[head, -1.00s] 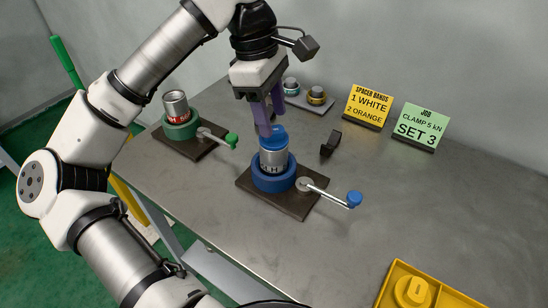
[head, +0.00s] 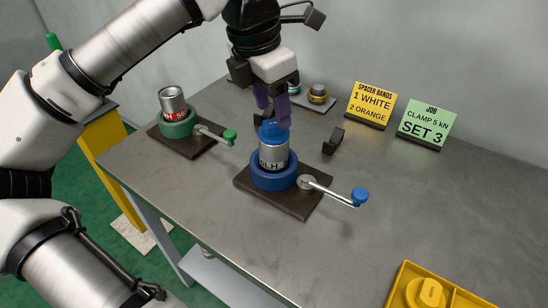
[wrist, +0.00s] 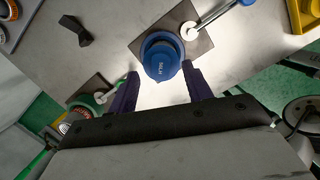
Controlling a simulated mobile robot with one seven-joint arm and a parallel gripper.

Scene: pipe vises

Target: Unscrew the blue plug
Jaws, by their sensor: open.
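The blue plug (head: 268,132) sits on top of a silver pipe piece (head: 274,153), which stands upright in the blue vise (head: 273,180). A white label with the letters "LH" shows on the pipe. In the wrist view the plug (wrist: 160,62) is seen from above, with small lettering on it. My gripper (head: 274,117) is over the plug, its purple fingers pointing down. In the wrist view my gripper (wrist: 160,72) is open, one finger to each side of the plug's near edge. I cannot tell whether either finger touches it.
The blue vise's crank handle (head: 338,194) sticks out right. A green vise (head: 180,128) with a silver pipe stands left. Behind are a black bracket (head: 333,141), yellow sign (head: 370,104) and green sign (head: 426,124).

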